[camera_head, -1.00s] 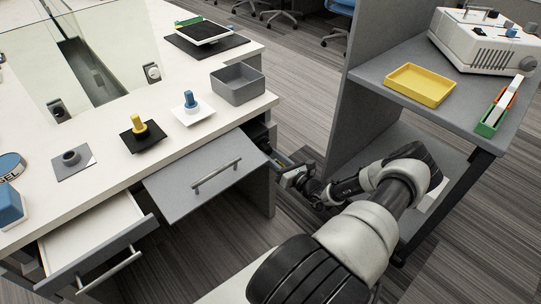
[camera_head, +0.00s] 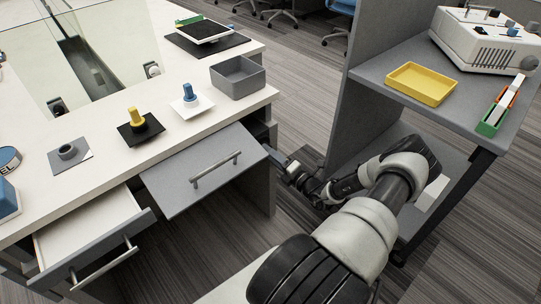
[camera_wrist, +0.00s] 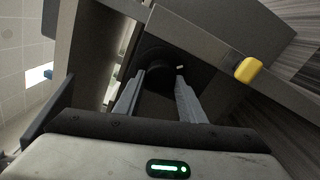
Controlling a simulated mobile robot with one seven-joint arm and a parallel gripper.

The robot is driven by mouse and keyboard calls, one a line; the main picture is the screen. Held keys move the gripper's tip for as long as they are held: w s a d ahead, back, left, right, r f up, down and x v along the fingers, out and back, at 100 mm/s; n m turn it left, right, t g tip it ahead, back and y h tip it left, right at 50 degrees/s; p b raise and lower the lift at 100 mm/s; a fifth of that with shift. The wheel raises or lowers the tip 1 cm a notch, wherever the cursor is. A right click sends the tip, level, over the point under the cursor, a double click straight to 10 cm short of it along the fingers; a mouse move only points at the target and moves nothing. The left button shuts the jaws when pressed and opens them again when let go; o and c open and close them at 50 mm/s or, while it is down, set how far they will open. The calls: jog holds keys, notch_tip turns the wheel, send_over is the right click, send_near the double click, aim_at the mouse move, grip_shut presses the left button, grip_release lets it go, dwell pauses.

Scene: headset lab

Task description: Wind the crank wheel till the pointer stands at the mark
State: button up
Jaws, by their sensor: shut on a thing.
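My gripper (camera_head: 279,160) is low beside the right end of the white desk, by the open grey drawer front. In the wrist view its two grey fingers (camera_wrist: 161,78) stand apart with a dark round part (camera_wrist: 152,58) between their tips. I take the fingers to be closed on this part, though the contact is in shadow. Whether it belongs to the crank wheel I cannot tell. A yellow knob-like piece (camera_wrist: 248,70) shows to the right of the fingers. I cannot make out a pointer or a mark in either view.
The grey drawer front (camera_head: 205,170) juts out left of my gripper; a second drawer (camera_head: 90,240) is open farther left. The desk holds a grey bin (camera_head: 238,78), a yellow peg (camera_head: 136,117) and a blue peg (camera_head: 188,92). A grey shelf unit (camera_head: 362,65) stands close on the right.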

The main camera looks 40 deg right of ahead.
jog(key=shift+m, duration=1.3)
jog(key=o, duration=1)
jog(key=shift+o, duration=0.2)
jog(key=s+d+p, duration=0.1)
jog(key=s+p, duration=0.1)
jog(key=s, duration=1.5)
jog(key=shift+s+d, duration=0.15)
jog(key=shift+s, duration=0.05)
jog(key=shift+r, duration=0.1)
